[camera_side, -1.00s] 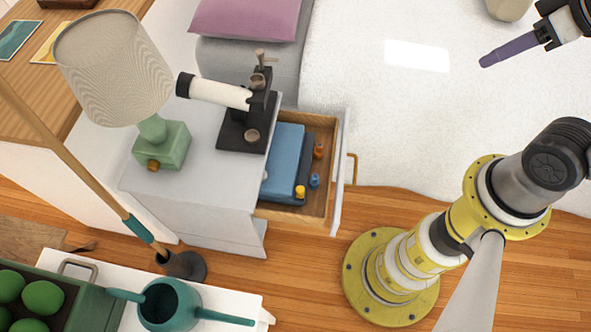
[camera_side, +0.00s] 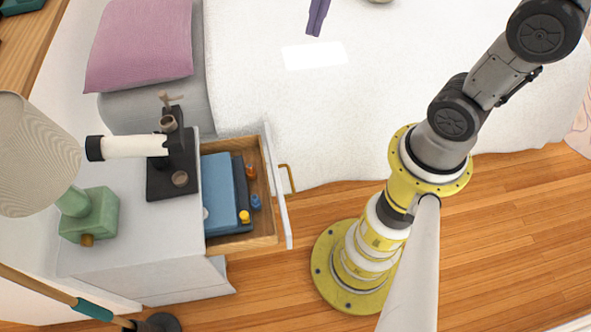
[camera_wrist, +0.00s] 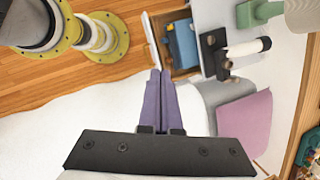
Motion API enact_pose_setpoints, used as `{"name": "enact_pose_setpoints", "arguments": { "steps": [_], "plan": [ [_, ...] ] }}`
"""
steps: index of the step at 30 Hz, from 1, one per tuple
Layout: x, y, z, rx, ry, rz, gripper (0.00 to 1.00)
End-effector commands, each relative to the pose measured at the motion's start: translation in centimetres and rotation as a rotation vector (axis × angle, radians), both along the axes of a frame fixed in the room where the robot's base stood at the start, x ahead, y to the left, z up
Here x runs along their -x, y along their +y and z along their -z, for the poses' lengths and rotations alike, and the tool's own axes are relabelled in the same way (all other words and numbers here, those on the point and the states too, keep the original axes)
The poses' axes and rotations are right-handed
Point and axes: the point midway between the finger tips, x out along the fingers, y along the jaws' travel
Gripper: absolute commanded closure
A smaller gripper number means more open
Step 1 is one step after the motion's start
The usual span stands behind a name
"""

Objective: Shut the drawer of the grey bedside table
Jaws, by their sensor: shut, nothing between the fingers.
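The grey bedside table (camera_side: 150,255) stands at the left in the side view, and its top also shows in the wrist view (camera_wrist: 207,18). Its drawer (camera_side: 265,190) is pulled open to the right, with a brass handle (camera_side: 289,179) on the white front. Blue books (camera_side: 217,190) and small coloured bottles (camera_side: 255,202) lie inside. The open drawer also shows in the wrist view (camera_wrist: 157,48). My gripper (camera_side: 318,15) has purple fingers, pressed together and empty. It is over the white bed, apart from the drawer. In the wrist view my fingertips (camera_wrist: 160,73) point toward the drawer.
A black and white microscope-like instrument (camera_side: 172,160) and a green lamp (camera_side: 92,215) stand on the table top. A purple pillow (camera_side: 140,45) lies beyond. The white bed (camera_side: 350,110) and wooden floor (camera_side: 500,240) are clear near the handle.

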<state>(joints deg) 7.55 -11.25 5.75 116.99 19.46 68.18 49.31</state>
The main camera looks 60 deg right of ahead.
Motion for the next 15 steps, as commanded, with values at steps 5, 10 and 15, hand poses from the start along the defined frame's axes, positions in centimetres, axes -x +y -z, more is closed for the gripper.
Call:
{"name": "enact_pose_setpoints", "arguments": {
  "steps": [5,10,15],
  "plan": [
    [-4.5,-1.1,3.6,-0.111,0.23,0.222,1.0],
    [-7.9,-2.6,8.2,-0.205,0.441,0.417,1.0],
    [-10.3,-4.4,13.7,-0.293,0.65,0.597,1.0]
  ]
}}
